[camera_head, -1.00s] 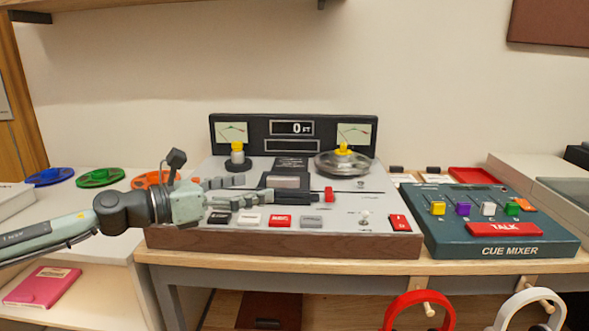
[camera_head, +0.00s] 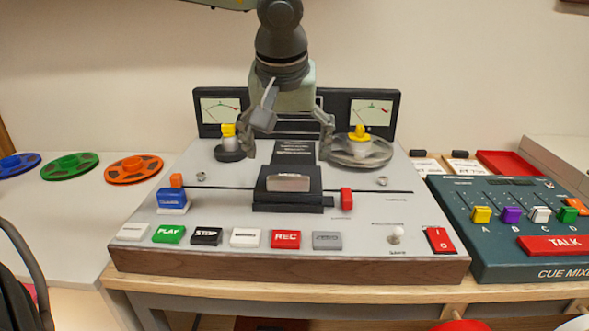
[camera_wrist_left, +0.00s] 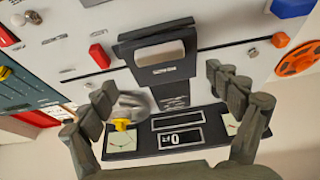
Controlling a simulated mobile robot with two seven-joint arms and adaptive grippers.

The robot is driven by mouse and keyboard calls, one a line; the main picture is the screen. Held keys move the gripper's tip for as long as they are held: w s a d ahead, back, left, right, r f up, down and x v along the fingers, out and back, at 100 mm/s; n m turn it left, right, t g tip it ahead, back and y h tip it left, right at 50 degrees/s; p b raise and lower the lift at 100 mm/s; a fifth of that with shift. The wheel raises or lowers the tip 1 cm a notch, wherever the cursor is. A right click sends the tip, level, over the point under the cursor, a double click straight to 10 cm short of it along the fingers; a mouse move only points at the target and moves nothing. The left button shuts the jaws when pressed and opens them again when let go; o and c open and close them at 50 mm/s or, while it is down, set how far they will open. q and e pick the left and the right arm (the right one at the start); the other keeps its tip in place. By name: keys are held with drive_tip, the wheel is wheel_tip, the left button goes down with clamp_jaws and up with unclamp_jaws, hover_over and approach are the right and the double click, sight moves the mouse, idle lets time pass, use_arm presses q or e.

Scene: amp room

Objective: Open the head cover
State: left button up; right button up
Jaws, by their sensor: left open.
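The head cover (camera_head: 268,200) is a black block with a pale labelled plate, at the centre of the tape machine (camera_head: 415,220). It also shows in the left wrist view (camera_wrist_left: 135,46), upper middle. It appears down; whether it is fully closed is hard to tell. My left gripper (camera_head: 287,148) hangs from above, behind the cover and over the machine's back part. Its fingers are spread wide and empty, pointing toward the cover. In the left wrist view my left gripper (camera_wrist_left: 163,85) has the fingers on either side, apart from the cover. My right gripper is not seen.
A reel hub with a yellow knob (camera_head: 229,131) and a metal reel (camera_head: 358,152) flank my fingers. A blue block (camera_head: 172,200) and a red slider (camera_head: 346,199) sit beside the cover. Buttons line the front. A cue mixer (camera_head: 478,236) stands right.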

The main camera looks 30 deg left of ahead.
sight(288, 179)
use_arm(q)
drive_tip(key=x, duration=0.6)
drive_tip(key=shift+s+f, duration=0.1)
drive_tip(key=shift+f, duration=0.1)
drive_tip(key=shift+a+f, duration=0.1)
drive_tip(key=shift+f, duration=0.3)
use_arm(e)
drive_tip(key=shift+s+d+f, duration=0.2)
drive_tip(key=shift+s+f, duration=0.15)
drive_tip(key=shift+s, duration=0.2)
use_arm(q)
drive_tip(key=shift+c, duration=0.4)
